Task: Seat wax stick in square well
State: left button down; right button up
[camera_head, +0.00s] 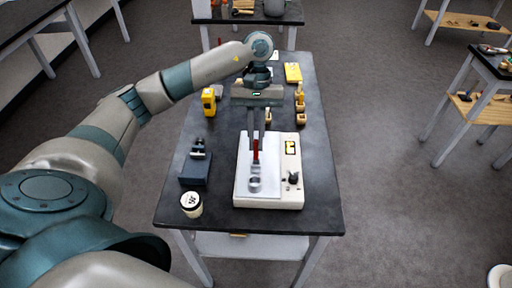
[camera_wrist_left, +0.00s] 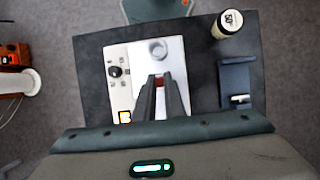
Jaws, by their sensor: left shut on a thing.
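My left gripper (camera_head: 256,144) is shut on a red wax stick (camera_head: 256,153), held upright above the white-topped device (camera_head: 243,192) on the dark table (camera_head: 322,190). In the left wrist view a small red part of the stick (camera_wrist_left: 158,81) shows between the fingertips (camera_wrist_left: 160,84); the fingers hide the rest. A pale round ring-like fitting (camera_head: 254,183) stands on the device's white plate, nearer the front edge than the stick; it also shows in the left wrist view (camera_wrist_left: 157,49). I cannot make out a square well. My right gripper is in neither view.
A yellow instrument (camera_head: 208,101) and small wooden pieces (camera_head: 300,118) stand farther back.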

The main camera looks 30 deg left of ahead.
aim_at(256, 149)
pick_arm(q)
jog(key=shift+f+p, duration=0.45)
notch_tip(256, 149, down, 3)
jog(key=shift+r+p, duration=0.15)
jog(key=shift+p, duration=0.6)
jog(key=shift+f, duration=0.2)
jog(key=shift+f+b, duration=0.2)
jog(key=shift+b, duration=0.1)
jog(key=c, duration=1.8)
grip_release()
jog(key=shift+r, duration=0.1)
jog(key=shift+r, duration=0.1)
